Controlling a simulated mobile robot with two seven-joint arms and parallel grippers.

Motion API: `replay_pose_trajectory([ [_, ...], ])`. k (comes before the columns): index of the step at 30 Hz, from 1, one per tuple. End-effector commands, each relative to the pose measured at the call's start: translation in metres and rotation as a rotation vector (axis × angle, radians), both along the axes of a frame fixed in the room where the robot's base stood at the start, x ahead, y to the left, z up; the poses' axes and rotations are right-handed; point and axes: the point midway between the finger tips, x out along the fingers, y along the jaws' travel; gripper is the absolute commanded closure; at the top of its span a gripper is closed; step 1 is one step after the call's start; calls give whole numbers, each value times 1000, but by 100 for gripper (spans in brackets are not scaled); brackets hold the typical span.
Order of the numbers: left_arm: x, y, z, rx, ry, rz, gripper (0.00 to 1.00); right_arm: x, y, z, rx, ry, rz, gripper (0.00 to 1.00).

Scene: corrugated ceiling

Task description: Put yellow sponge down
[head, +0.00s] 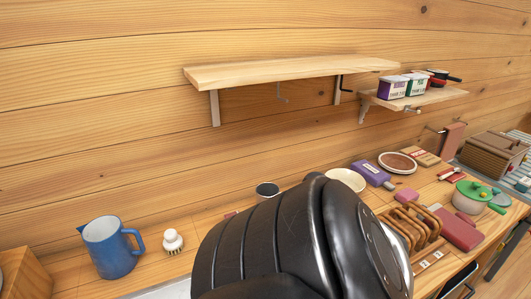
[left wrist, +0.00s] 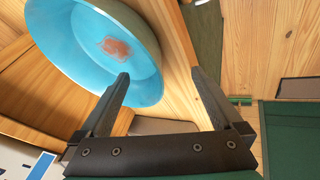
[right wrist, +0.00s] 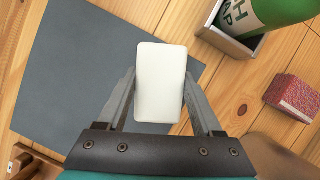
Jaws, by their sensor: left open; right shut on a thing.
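In the right wrist view, my right gripper (right wrist: 159,74) is shut on a pale, off-white rounded block (right wrist: 160,95). It has the shape of a sponge, but no clear yellow shows on it. The block is above a dark grey mat (right wrist: 75,75) on the wooden surface; I cannot tell whether it touches the mat. In the left wrist view, my left gripper (left wrist: 160,73) is open and empty, with its fingers near the rim of a blue bowl (left wrist: 75,50). Neither gripper shows in the head view, where my black arm hides the middle of the counter.
A green bottle (right wrist: 265,12) in a metal holder (right wrist: 228,42) and a red block (right wrist: 291,96) lie right of the mat. In the head view, a blue pitcher (head: 109,248), a brush (head: 173,241) and a wooden rack (head: 412,228) stand on the counter, below a shelf (head: 285,71).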

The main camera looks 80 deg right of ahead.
Motion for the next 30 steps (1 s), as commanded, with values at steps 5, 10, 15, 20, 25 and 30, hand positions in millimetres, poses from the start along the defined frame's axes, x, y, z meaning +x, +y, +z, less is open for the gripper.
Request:
replay_pose_trajectory([
  [5,0,0,0,0,0,0,0,-10,-18,0,0,1,-2,93],
  [10,0,0,0,0,0,0,0,-16,-27,0,0,-1,0,93],
  [15,0,0,0,0,0,0,0,-19,-31,0,-1,-1,1,93],
  [20,0,0,0,0,0,0,0,-23,-28,-2,2,-1,-26,93],
  [25,0,0,0,0,0,0,0,-39,-11,-8,7,-1,-142,93],
  [30,0,0,0,0,0,0,0,-57,6,-7,4,-2,-282,93],
])
